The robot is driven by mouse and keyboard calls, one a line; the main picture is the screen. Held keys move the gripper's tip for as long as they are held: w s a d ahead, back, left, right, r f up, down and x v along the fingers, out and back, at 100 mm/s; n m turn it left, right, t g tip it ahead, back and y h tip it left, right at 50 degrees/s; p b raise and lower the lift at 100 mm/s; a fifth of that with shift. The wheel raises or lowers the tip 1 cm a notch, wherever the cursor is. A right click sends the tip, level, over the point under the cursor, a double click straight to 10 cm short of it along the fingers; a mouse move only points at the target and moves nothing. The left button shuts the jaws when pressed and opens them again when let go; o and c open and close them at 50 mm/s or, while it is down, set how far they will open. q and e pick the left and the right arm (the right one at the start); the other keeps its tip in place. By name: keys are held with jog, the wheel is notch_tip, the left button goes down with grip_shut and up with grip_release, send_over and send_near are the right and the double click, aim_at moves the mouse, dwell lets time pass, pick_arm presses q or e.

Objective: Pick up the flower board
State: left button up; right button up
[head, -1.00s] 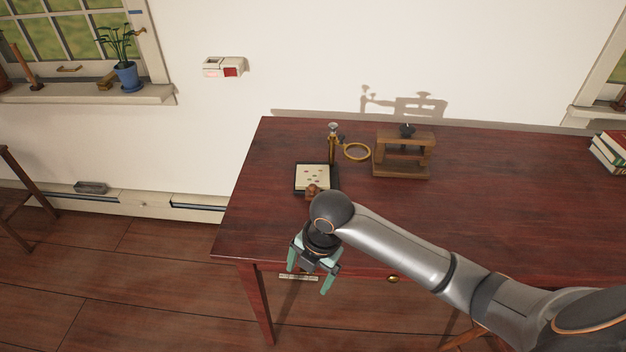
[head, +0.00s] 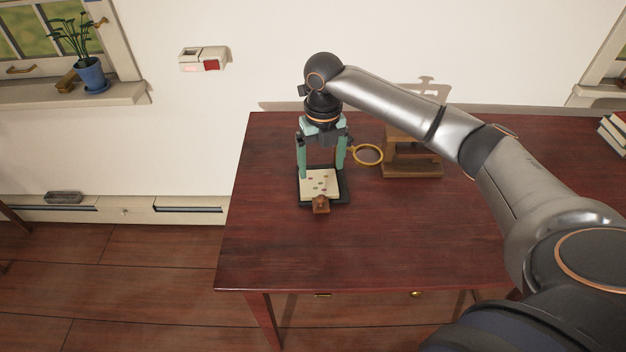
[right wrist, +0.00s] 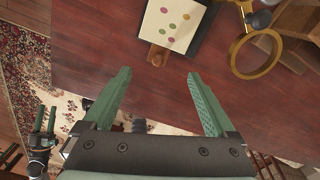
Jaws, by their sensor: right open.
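The flower board (head: 318,183) is a pale square panel with small coloured spots in a dark frame, on the red-brown table. It shows at the top of the right wrist view (right wrist: 172,20). A small brown wooden block (head: 321,205) is at its near edge. My right gripper (head: 321,171) is open and empty, its green fingers pointing down over the far part of the board in the head view. In the right wrist view its fingertips (right wrist: 159,76) are apart from the board. My left gripper (right wrist: 45,120) shows small at the lower left, fingers apart and empty.
A brass ring (head: 368,154) on a stand is close to the right of the board. A wooden frame stand (head: 412,168) is beyond it, partly behind my right arm. Books (head: 613,135) lie at the far right. The table front (head: 350,255) is clear.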

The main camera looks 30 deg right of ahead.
aim_at(322, 196)
jog(key=f, duration=0.7)
jog(key=s+f, duration=0.1)
jog(key=f, duration=0.3)
jog(key=shift+a, duration=0.2)
jog(key=shift+r, duration=0.1)
grip_shut()
